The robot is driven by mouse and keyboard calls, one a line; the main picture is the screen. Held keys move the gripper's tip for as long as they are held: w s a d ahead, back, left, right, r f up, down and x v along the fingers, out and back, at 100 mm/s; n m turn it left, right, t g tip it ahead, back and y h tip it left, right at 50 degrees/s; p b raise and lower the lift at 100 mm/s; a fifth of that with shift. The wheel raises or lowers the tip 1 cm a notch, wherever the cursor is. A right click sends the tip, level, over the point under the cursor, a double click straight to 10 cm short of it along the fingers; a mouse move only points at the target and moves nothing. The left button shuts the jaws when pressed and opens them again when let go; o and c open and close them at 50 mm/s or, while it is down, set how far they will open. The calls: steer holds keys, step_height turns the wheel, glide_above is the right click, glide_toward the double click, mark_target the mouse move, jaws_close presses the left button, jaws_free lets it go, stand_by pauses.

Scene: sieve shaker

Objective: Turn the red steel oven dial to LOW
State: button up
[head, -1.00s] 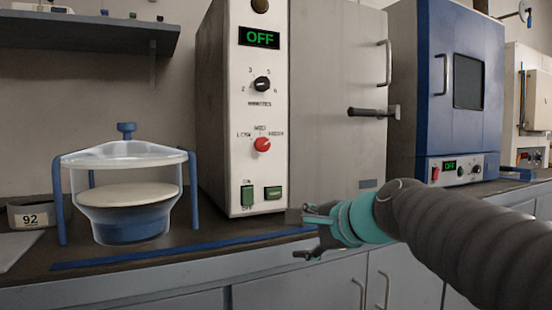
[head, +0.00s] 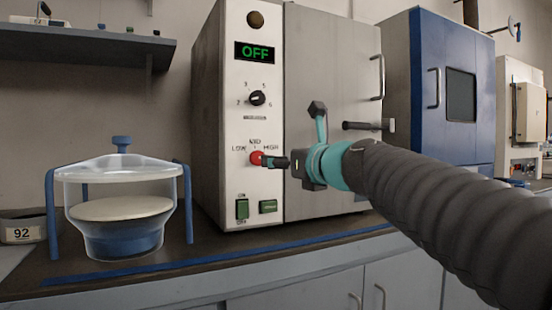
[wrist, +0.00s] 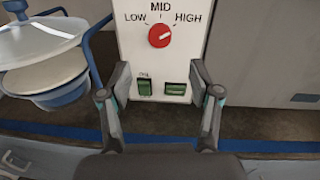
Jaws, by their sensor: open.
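The red dial (head: 256,158) is on the white front panel of the steel oven (head: 335,110), under the OFF display. In the wrist view the dial (wrist: 159,36) shows whole, with LOW to its left, MID above and HIGH to its right. Its pale mark looks tilted up and to the right, between MID and HIGH. My gripper (head: 294,135) is open and empty in front of the panel. In the head view one finger overlaps the dial's right edge. In the wrist view the gripper (wrist: 161,74) has its fingers spread below the dial, apart from it.
A black numbered knob (head: 257,98) is above the dial; green switches (head: 242,209) are below it. A glass desiccator (head: 120,205) stands on the bench to the left. The oven's door handle (head: 362,126) sticks out to the right. A blue oven (head: 425,90) stands farther right.

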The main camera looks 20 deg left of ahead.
mark_target(259, 158)
steer(key=p+x, duration=0.1)
steer(key=x, duration=0.8)
steer(key=shift+w+a, duration=0.25)
steer(key=c, duration=1.1)
